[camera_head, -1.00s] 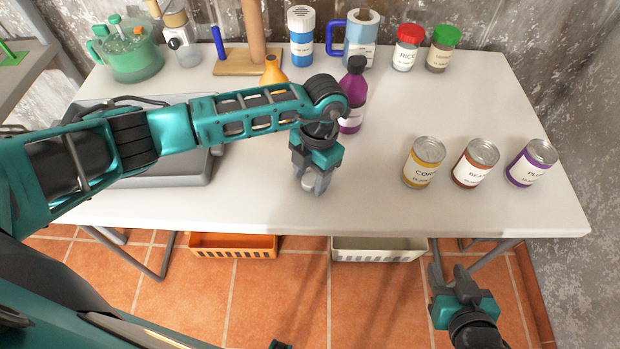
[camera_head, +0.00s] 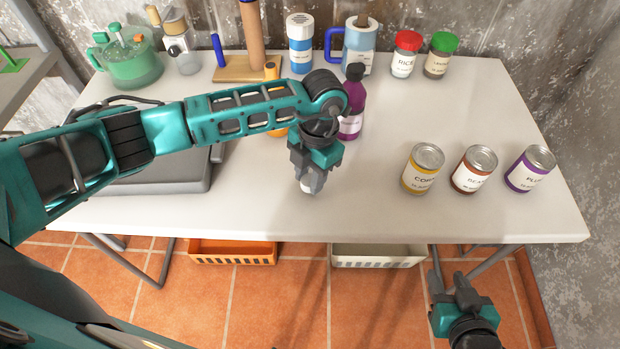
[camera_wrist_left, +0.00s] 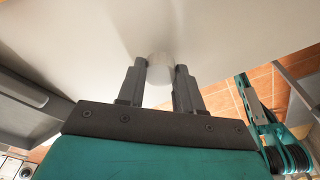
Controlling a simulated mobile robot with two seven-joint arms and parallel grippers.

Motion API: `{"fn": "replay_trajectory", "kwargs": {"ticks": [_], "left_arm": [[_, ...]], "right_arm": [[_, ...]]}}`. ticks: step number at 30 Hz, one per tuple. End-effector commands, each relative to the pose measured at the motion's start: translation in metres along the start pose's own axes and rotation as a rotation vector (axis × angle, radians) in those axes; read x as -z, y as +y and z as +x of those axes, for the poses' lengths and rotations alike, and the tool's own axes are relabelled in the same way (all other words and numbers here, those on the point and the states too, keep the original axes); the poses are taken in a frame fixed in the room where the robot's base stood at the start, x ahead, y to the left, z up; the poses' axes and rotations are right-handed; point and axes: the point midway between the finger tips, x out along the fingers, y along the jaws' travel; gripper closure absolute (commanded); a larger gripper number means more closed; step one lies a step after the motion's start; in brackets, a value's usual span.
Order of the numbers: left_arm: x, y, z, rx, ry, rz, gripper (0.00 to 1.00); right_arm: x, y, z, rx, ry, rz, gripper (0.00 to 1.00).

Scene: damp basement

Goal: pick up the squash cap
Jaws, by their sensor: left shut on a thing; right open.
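My left gripper (camera_head: 309,188) is shut on a small whitish cap (camera_head: 307,187), low over the front middle of the white table (camera_head: 400,215). In the left wrist view the pale round cap (camera_wrist_left: 160,68) sits between the two fingertips (camera_wrist_left: 160,75). I cannot tell whether it touches the tabletop. An orange bottle (camera_head: 271,70) stands behind my left arm, mostly hidden by it. A purple bottle (camera_head: 351,98) with a dark cap stands just behind the left gripper. My right gripper (camera_head: 448,275) is open and empty, in front of the table's front edge.
Corn (camera_head: 422,168), bean (camera_head: 473,168) and purple-labelled (camera_head: 530,168) cans stand at right. Red-lidded (camera_head: 405,55) and green-lidded (camera_head: 439,55) jars, a blue-handled mug (camera_head: 358,48) and a blue-white container (camera_head: 300,43) line the back. A grey tray (camera_head: 150,178) lies at left.

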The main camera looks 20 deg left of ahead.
Motion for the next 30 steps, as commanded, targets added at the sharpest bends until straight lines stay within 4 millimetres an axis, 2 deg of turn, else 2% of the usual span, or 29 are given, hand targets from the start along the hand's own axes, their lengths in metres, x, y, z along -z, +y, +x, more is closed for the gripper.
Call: {"fn": "replay_trajectory", "kwargs": {"ticks": [12,18,24,30], "left_arm": [[0.016,0.001,-0.114,-0.003,-0.008,0.000,0.92],[0.023,0.000,-0.154,-0.002,-0.005,0.000,0.92],[0.026,0.000,-0.172,-0.001,-0.002,0.000,0.92],[0.027,0.000,-0.176,0.000,-0.001,0.000,0.92]], "right_arm": [[0.003,0.000,-0.002,0.000,0.000,0.000,0.57],[0.003,0.000,-0.002,0.000,0.000,0.000,0.57],[0.003,0.000,-0.002,0.000,0.000,0.000,0.57],[0.003,0.000,-0.002,0.000,-0.001,0.000,0.57]]}}
